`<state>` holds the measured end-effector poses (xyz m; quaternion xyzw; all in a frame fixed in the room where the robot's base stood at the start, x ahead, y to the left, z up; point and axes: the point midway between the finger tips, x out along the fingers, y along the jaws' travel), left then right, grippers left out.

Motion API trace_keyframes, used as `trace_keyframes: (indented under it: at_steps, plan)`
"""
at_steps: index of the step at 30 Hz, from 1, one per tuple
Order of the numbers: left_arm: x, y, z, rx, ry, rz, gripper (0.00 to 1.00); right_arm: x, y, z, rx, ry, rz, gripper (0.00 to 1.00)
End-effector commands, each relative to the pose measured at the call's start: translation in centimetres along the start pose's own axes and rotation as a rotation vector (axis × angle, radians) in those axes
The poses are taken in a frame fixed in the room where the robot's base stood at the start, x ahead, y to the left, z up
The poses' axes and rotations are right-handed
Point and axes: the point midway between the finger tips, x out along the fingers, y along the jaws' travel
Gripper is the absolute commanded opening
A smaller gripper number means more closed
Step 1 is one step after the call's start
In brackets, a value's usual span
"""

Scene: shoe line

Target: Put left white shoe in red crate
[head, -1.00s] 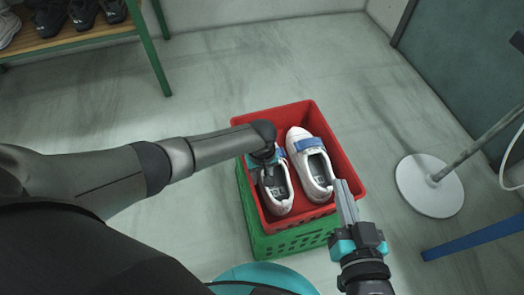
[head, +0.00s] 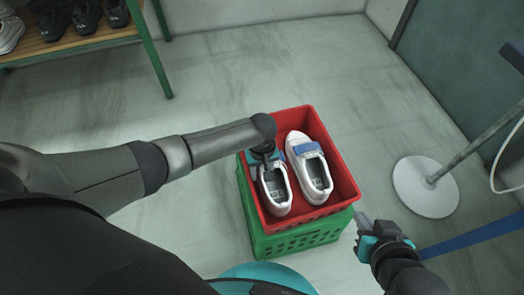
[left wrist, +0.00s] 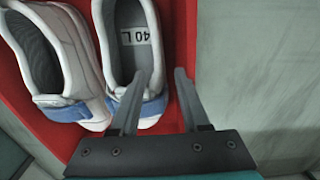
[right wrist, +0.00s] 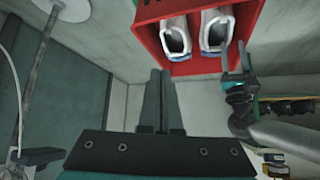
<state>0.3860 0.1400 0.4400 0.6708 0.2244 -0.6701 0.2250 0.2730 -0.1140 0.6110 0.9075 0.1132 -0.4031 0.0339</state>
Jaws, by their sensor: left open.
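Two white shoes with blue straps lie side by side in the red crate (head: 347,185). The left shoe (head: 275,195) has an insole label reading "40 L" and shows in the left wrist view (left wrist: 128,62). The other white shoe (head: 311,170) lies to its right in the head view. My left gripper (left wrist: 155,82) is open and empty, low over the strap end of the left shoe. One finger overlaps the shoe and the other is over the crate beside it; contact is unclear. My right gripper (head: 362,222) is outside the crate, with its fingers (right wrist: 160,78) together and empty.
The red crate sits on a green crate (head: 290,242). A stand with a round white base (head: 425,188) is at right, near a blue bar (head: 475,236). A shoe rack (head: 95,34) is at upper left. The floor behind the crates is clear.

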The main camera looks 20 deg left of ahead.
Motion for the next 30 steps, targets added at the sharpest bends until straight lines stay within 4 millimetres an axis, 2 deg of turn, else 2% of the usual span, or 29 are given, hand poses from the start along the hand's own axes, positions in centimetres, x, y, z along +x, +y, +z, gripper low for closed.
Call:
trace_keyframes:
  at_steps: [12, 18, 30]
  plan:
    - [-2.2, 0.0, 0.0, 0.000, -0.001, 0.000, 0.46, -3.2, 2.5, 2.0, 0.013, -0.249, 0.071, 0.00]
    - [-5.0, 0.0, 0.0, 0.001, 0.000, 0.001, 0.46, -1.9, 3.1, 4.3, 0.022, -0.360, 0.084, 0.00]
    - [-8.2, 0.1, 0.0, 0.001, 0.000, 0.003, 0.46, 1.4, 3.1, 8.2, 0.022, -0.428, 0.077, 0.00]
